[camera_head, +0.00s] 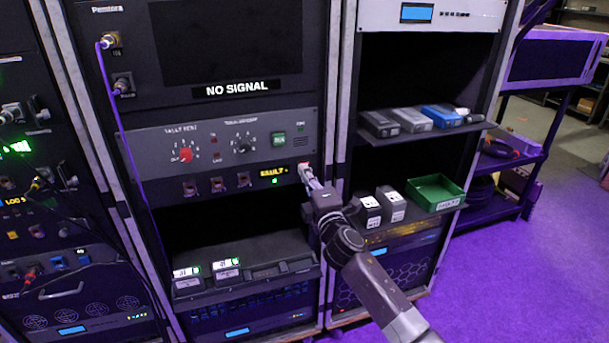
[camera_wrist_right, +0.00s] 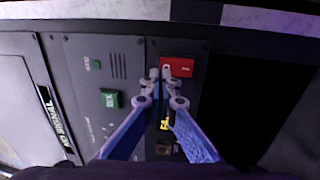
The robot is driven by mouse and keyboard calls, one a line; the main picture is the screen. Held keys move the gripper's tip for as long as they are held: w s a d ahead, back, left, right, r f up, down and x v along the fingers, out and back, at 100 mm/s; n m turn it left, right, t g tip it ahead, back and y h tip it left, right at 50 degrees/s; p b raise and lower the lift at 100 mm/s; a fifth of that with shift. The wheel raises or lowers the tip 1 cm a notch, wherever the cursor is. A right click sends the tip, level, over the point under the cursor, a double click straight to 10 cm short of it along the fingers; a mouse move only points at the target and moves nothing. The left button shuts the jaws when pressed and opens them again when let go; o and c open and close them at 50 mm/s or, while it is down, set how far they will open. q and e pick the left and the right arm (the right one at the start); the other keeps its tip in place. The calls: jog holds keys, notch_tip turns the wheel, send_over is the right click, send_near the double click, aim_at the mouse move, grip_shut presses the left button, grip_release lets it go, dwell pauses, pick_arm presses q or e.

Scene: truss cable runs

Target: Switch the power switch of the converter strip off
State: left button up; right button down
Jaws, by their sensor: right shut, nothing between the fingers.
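The converter strip (camera_head: 222,186) is a dark panel in the middle rack with several sockets and a yellow "FAULT" style display. Its red power switch shows at the strip's right end, large in the wrist view (camera_wrist_right: 184,66) and mostly hidden by my fingers in the head view. My right gripper (camera_head: 307,172) is shut and empty, with its fingertips at the switch. In the wrist view the fingertips (camera_wrist_right: 161,73) overlap the left end of the red switch; I cannot tell whether they touch it. I cannot tell the switch's position. My left gripper is not in view.
Above the strip is a grey panel (camera_head: 215,140) with knobs and a green button (camera_head: 279,138). The right rack holds a shelf of small boxes (camera_head: 413,118) and a green tray (camera_head: 435,191). A purple cable (camera_head: 117,110) hangs at left. Purple floor is free at right.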

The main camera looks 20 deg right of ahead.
jog(key=shift+w, duration=0.25)
jog(key=shift+r, duration=0.1)
